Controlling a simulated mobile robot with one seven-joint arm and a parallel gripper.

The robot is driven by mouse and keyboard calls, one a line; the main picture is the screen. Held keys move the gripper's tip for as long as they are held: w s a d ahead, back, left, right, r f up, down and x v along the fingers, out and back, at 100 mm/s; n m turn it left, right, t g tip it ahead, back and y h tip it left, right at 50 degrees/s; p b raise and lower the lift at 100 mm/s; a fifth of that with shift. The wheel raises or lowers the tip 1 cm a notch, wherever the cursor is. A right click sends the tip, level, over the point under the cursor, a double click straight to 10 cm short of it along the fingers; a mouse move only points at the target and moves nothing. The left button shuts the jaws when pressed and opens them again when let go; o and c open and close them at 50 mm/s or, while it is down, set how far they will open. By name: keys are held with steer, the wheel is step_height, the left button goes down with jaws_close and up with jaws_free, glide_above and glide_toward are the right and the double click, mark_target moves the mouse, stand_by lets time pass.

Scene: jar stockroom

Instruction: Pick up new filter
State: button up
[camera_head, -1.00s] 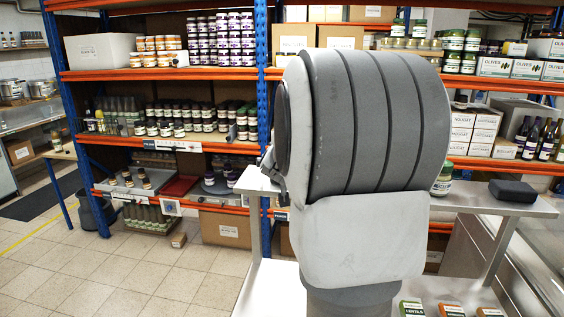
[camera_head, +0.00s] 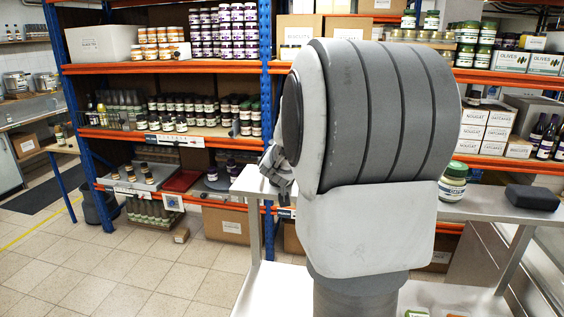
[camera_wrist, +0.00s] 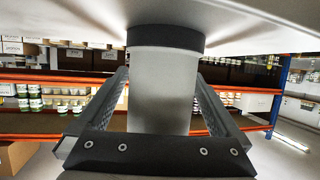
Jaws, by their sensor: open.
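A smooth pale grey cylinder with a dark band (camera_wrist: 160,85), which may be the new filter, fills the middle of the wrist view. Its banded end meets a broad pale surface (camera_wrist: 250,22) at the top of that picture. My gripper (camera_wrist: 160,76) is open, with one finger on each side of the cylinder. Narrow gaps seem to show beside it; contact is hard to judge. In the head view my gripper (camera_head: 278,172) shows only partly at the left edge of my arm, and the cylinder is hidden there.
A pale table (camera_head: 480,207) holds a green-lidded jar (camera_head: 453,184) and a black case (camera_head: 532,197) right of my arm. Blue-and-orange shelving (camera_head: 200,132) with jars and boxes stands behind. The tiled floor (camera_head: 110,265) at left is mostly clear.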

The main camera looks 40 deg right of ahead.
steer(key=shift+c, duration=0.3)
steer(key=c, duration=1.3)
